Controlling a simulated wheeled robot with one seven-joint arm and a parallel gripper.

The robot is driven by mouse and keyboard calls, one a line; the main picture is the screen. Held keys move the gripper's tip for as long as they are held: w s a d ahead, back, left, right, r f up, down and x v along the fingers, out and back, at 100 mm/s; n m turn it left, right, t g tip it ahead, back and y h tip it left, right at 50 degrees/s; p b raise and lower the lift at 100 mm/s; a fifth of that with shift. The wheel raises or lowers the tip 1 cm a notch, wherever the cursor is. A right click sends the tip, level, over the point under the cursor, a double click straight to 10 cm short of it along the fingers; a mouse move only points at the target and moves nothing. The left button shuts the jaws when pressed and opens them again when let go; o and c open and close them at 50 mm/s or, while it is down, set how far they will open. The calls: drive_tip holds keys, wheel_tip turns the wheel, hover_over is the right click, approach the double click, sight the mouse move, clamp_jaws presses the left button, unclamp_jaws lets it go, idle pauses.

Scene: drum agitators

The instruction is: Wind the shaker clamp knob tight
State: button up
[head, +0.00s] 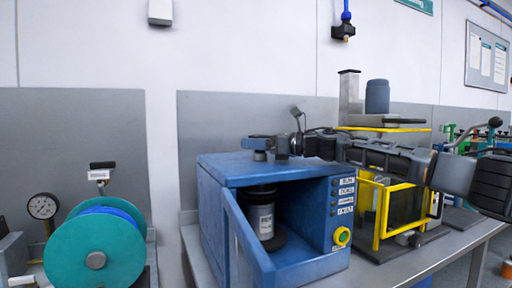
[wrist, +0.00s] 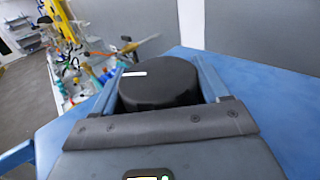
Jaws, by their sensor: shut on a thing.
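The shaker (head: 225,172) is a blue box with an open front. A dark can with a pale label (head: 266,222) stands inside it. The clamp knob (head: 260,155) sits on the shaker's top. In the wrist view the knob (wrist: 158,85) is black and round, with a white mark near its upper left edge. My gripper (head: 258,143) reaches in from the right and is shut on the knob, with one blue finger on each side of it. In the wrist view my gripper (wrist: 160,72) hides the knob's near side.
The shaker's blue door (head: 245,248) hangs open at the front. A yellow-framed machine (head: 398,215) stands close on the right, below my arm. A teal reel (head: 90,250) and a gauge (head: 42,206) are at the left. A grey panel (head: 230,120) rises behind the shaker.

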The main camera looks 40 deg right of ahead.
idle(0.3)
drive_tip(key=o, duration=1)
drive_tip(key=shift+c, duration=0.2)
drive_tip(key=b+v, duration=0.1)
drive_tip(key=v, duration=0.5)
drive_tip(key=shift+d+f+b, duration=0.1)
drive_tip(key=shift+b, duration=0.2)
drive_tip(key=shift+v, duration=0.8)
